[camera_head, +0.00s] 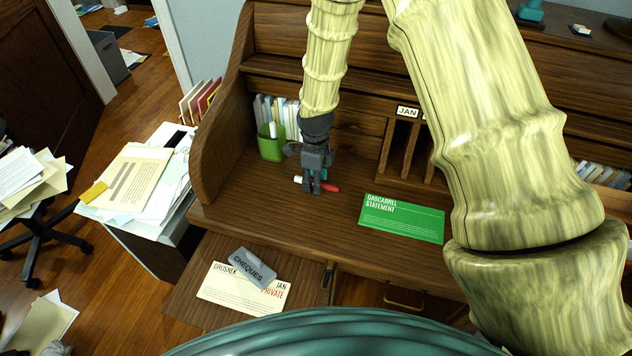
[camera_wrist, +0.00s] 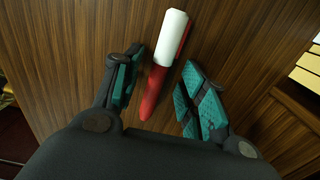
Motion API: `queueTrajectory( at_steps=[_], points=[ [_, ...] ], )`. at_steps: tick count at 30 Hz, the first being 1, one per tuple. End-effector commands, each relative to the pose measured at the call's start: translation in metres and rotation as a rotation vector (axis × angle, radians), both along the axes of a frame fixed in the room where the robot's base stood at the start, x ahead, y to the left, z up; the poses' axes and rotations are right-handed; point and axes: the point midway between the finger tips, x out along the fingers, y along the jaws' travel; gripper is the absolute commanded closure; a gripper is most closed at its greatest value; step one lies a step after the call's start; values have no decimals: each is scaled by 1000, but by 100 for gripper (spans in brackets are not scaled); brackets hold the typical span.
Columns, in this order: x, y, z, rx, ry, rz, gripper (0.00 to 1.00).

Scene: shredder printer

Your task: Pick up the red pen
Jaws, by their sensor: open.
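The red pen (camera_wrist: 153,92) has a white cap and a red body, and lies on the wooden desk. In the wrist view it lies between the two teal finger pads of my gripper (camera_wrist: 158,92), which is open. The white cap extends beyond the fingertips, and the pads show gaps on both sides of the pen. In the head view the pen (camera_head: 330,187) lies under my gripper (camera_head: 316,188), which points down at the desk and hides the pen's middle.
A green cup (camera_head: 271,148) stands left of my gripper near some books. A green statement card (camera_head: 402,218) lies to the right. Wooden pigeonhole dividers (camera_head: 402,150) rise behind. A grey cheques plate (camera_head: 252,267) and a white paper (camera_head: 225,287) lie on the lower leaf in front.

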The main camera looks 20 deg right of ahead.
Motion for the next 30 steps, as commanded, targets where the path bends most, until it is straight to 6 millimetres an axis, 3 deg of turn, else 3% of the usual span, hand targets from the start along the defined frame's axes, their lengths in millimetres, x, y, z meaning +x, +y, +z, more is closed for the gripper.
queueTrajectory(
  at_steps=[9, 16, 30],
  points=[
    [0, 0, -3, 1, -1, 0, 58],
    [0, 0, -2, 1, -1, 0, 99],
    [1, 0, 3, 0, -2, 0, 99]
  ],
)
